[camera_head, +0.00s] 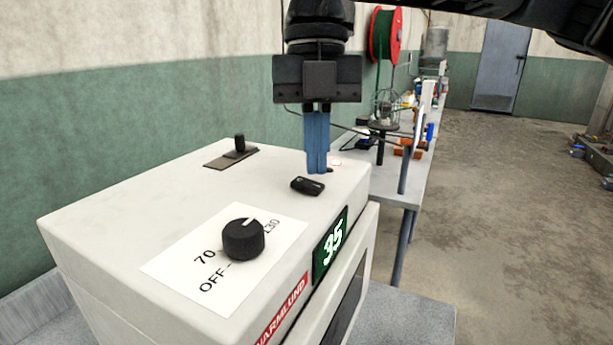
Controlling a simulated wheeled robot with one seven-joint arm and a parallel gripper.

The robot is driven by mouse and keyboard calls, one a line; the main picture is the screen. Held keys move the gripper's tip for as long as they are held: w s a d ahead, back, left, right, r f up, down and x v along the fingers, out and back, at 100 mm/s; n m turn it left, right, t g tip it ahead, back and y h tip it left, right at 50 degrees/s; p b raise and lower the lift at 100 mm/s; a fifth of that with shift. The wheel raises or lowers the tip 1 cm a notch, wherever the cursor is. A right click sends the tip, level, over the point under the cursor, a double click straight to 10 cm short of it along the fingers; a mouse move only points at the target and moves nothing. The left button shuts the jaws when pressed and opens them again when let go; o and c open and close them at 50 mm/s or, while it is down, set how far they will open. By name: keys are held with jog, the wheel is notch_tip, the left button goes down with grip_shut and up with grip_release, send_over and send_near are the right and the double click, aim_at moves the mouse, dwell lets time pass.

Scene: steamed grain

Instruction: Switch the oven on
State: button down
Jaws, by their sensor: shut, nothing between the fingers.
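The oven (130,225) is a white box with a red WARMLUND label (283,309). A black rocker switch (307,186) sits on its top near the far right edge. A black dial (243,240) sits on a white card marked OFF, 70 and 130; its white mark points to the far side, between 70 and 130. The green display (330,244) reads 35. My gripper (317,172) points down with its blue fingers together and empty. The fingertips are at the far side of the rocker switch; I cannot tell whether they touch it.
A small pale reddish spot (335,162) shows beside my fingers. Behind is a grey bench (408,189) with clutter and a red-rimmed reel (386,34).

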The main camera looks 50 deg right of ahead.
aim_at(317, 185)
notch_tip(317, 185, up, 6)
jog(key=shift+f+p, duration=0.25)
jog(key=shift+p, duration=0.85)
jog(key=shift+s, duration=0.1)
